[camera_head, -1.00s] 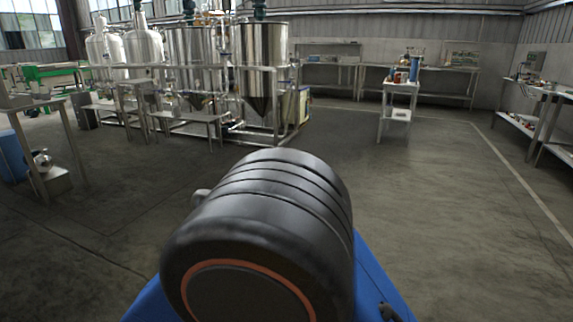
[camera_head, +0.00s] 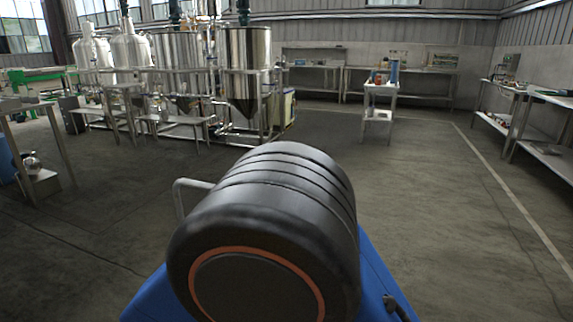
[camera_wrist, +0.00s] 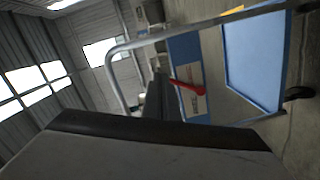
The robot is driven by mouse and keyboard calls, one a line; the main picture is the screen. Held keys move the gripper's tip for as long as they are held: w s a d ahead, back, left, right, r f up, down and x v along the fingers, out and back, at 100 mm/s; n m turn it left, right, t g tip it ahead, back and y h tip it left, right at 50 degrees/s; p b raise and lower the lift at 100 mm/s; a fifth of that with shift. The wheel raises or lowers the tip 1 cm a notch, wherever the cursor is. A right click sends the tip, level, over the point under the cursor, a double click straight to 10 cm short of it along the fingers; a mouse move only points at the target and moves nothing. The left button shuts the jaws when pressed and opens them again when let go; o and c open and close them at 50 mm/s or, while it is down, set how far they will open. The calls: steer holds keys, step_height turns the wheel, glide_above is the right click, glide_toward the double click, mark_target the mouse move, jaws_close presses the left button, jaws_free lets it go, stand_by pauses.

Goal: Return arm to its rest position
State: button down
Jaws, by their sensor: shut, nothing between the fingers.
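In the head view my arm shows as a thick black ribbed joint (camera_head: 290,195) with an orange ring on its near end, above my blue base (camera_head: 375,275). It fills the lower middle of the picture and hides what lies behind it. I cannot make out my gripper's fingers in either view, so where they are does not show. The wrist view is tilted. A broad grey surface with a dark edge fills its bottom, and I cannot tell what it is.
A grey bent bar (camera_head: 190,184) stands left of my arm. The wrist view shows a tubular handle (camera_wrist: 113,62), a blue tray (camera_wrist: 255,62) and a red piece (camera_wrist: 187,87). Steel tanks (camera_head: 247,70) stand at back left, a small stand (camera_head: 379,100) farther right. The right floor is clear.

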steer(key=w+d+r+m+g+h, duration=0.1)
steer(key=w+d+r+m+g, duration=0.3)
steer(key=d, duration=0.9)
steer(key=d+r+g+h, duration=0.15)
steer(key=d+g, duration=0.45)
steer(key=d, duration=0.6)
steer(key=s+d+m+g+y, duration=0.25)
steer(key=s+d+g, duration=0.2)
steer(key=d, duration=0.75)
steer(key=s+d+r+m+t+y, duration=0.1)
steer(key=s+d+r+y, duration=0.1)
steer(key=s, duration=0.3)
steer(key=s+d+r+t+y, duration=0.2)
steer(key=s+d+r+y, duration=0.1)
steer(key=s+d+y, duration=0.2)
steer(key=shift+s+m, duration=0.35)
steer(key=shift+s, duration=0.15)
